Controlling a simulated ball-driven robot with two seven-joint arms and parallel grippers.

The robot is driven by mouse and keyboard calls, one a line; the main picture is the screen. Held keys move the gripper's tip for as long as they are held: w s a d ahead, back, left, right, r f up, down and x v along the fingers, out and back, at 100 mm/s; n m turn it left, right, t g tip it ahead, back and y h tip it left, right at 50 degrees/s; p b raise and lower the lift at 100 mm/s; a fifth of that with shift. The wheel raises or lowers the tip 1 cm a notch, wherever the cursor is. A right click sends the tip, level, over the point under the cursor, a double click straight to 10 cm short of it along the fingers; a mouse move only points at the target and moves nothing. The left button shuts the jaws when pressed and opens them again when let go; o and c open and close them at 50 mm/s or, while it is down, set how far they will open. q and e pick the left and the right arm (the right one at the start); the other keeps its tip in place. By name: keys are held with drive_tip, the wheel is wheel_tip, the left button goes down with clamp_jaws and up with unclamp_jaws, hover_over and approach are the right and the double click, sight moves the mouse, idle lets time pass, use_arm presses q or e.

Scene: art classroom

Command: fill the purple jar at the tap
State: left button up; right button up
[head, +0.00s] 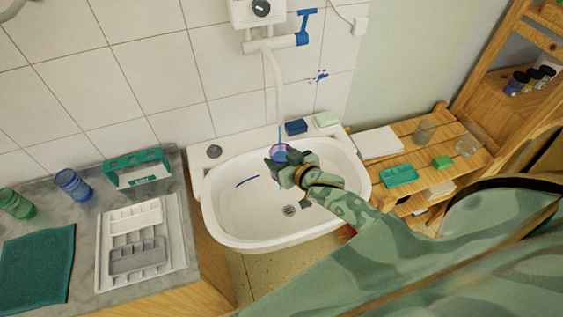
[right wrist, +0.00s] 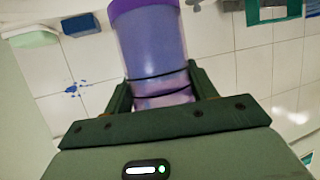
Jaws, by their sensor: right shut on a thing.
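The purple jar (head: 279,153) is over the white sink basin (head: 232,206), under the tap's curved spout (head: 276,85). A thin blue line like a water stream runs from the spout down to the jar. My right gripper (head: 284,165) is shut on the jar and partly hides it. In the right wrist view the jar (right wrist: 152,48) is see-through with a purple rim and sits between the jaws (right wrist: 157,92). Its fill level is not clear. The tap's blue lever (head: 305,26) is at the upper right of the spout. My left gripper is not in view.
A dark blue block (head: 296,127) and a pale green block (head: 326,119) lie on the sink's back ledge. Left on the counter are blue (head: 72,185) and green (head: 15,204) jars and a grey tray (head: 137,255). A wooden shelf (head: 450,150) stands at right.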

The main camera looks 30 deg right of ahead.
idle(0.3)
drive_tip(key=shift+s+a+r+p, duration=0.1)
drive_tip(key=shift+s+a+p, duration=0.2)
drive_tip(key=shift+s, duration=0.2)
drive_tip(key=shift+s+a+p, duration=0.2)
drive_tip(key=shift+s+a, duration=0.05)
drive_tip(key=shift+s, duration=0.25)
drive_tip(key=s+a, duration=0.1)
drive_tip(key=s, duration=0.1)
drive_tip(key=s+a+p, duration=0.1)
drive_tip(key=s, duration=0.1)
drive_tip(key=shift+a, duration=0.15)
drive_tip(key=w+a+r+b, duration=0.1)
drive_tip(key=a+r+b, duration=0.1)
drive_tip(key=r+b, duration=0.3)
drive_tip(key=w+a+r+b, duration=0.2)
drive_tip(key=r+b, duration=0.3)
drive_tip(key=r, duration=0.4)
drive_tip(key=shift+w+a+r+b, duration=0.2)
drive_tip(key=shift+r+b, duration=0.1)
drive_tip(key=shift+b, duration=0.05)
